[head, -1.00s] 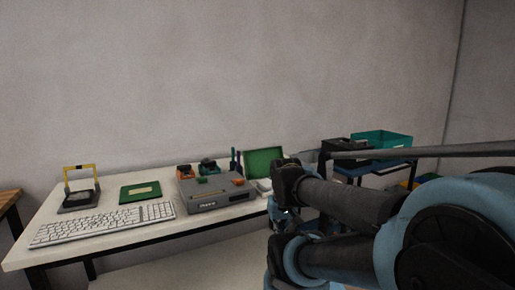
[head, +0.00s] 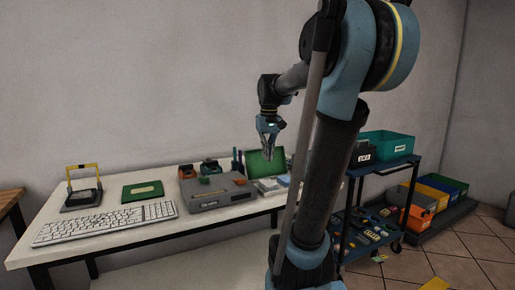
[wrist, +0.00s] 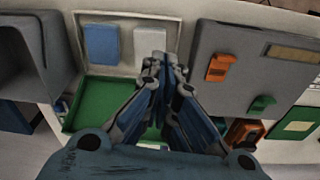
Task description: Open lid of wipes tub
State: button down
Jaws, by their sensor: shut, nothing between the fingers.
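I cannot pick out a wipes tub for certain. A case with a raised green lid (head: 266,163) stands at the right end of the white table. In the wrist view its green panel (wrist: 103,108) lies beside a pale tray (wrist: 120,20) that holds a blue block (wrist: 101,44) and a white block (wrist: 148,42). My gripper (head: 270,156) is above this end of the table, pointing down, shut and empty. In the wrist view its fingertips (wrist: 155,63) overlap the tray's edge near the white block, and the fingers hide part of the green panel.
A grey box (head: 217,192) with orange and green parts sits left of the case. A keyboard (head: 105,222), a green board (head: 143,190) and a yellow-handled device (head: 83,192) are further left. A blue cart (head: 380,195) with bins stands to the right.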

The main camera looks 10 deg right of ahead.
jog(key=w+a+r+n+g, duration=0.1)
jog(key=w+r, duration=0.2)
jog(key=w, duration=1)
jog(key=w+a+r+n, duration=0.1)
jog(key=w+r, duration=0.2)
jog(key=w, duration=0.9)
jog(key=f, duration=1)
jog(key=shift+w+d, duration=0.15)
jog(key=shift+d, duration=0.05)
jog(key=s, duration=0.1)
jog(key=s+d+r, duration=0.1)
jog(key=shift+s, duration=0.3)
jog(key=shift+s+d+r, duration=0.1)
jog(key=shift+s+r, duration=0.1)
jog(key=shift+s, duration=0.3)
